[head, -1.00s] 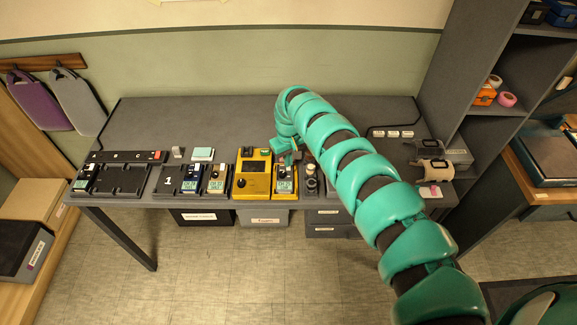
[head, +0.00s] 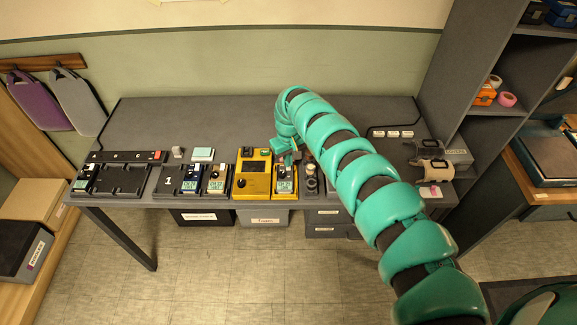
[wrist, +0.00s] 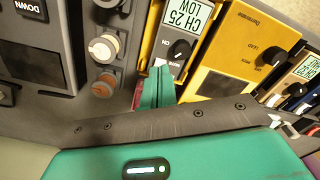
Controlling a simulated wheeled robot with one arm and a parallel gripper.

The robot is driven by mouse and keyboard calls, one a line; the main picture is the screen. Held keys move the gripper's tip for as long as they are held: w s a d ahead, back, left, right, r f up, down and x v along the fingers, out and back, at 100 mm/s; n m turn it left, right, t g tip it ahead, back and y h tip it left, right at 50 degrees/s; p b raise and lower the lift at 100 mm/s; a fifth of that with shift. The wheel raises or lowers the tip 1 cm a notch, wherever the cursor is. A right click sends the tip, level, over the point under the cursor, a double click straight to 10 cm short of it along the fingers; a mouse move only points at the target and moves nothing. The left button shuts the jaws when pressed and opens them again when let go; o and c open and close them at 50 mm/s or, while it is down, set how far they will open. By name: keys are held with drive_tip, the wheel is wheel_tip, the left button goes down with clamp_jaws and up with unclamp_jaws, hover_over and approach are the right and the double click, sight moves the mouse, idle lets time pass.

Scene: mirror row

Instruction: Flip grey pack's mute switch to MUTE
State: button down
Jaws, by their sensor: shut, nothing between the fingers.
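The grey pack (head: 285,184) sits in the right-hand slot of a yellow dock (head: 253,187) on the table. In the wrist view the grey pack (wrist: 181,45) shows a display reading CH 25 LOW and a black knob. My gripper (head: 291,160) is at the far end of this pack. In the wrist view my gripper's teal fingers (wrist: 163,84) are shut and empty, with the tips right at the pack's end beyond the knob. The fingers cover much of that end.
Left of the yellow dock stand a tan pack (head: 217,180) and a blue pack (head: 190,178) in a dark dock. Close on the right is a dark unit with knobs (head: 310,181). A dark shelf (head: 470,90) rises at the right. The table's back left is clear.

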drive_tip(key=shift+f+b, duration=0.9)
drive_tip(key=shift+f, duration=0.05)
idle(0.9)
drive_tip(key=shift+s+r, duration=0.1)
drive_tip(key=shift+r+p, duration=2.75)
drive_tip(key=shift+r, duration=0.7)
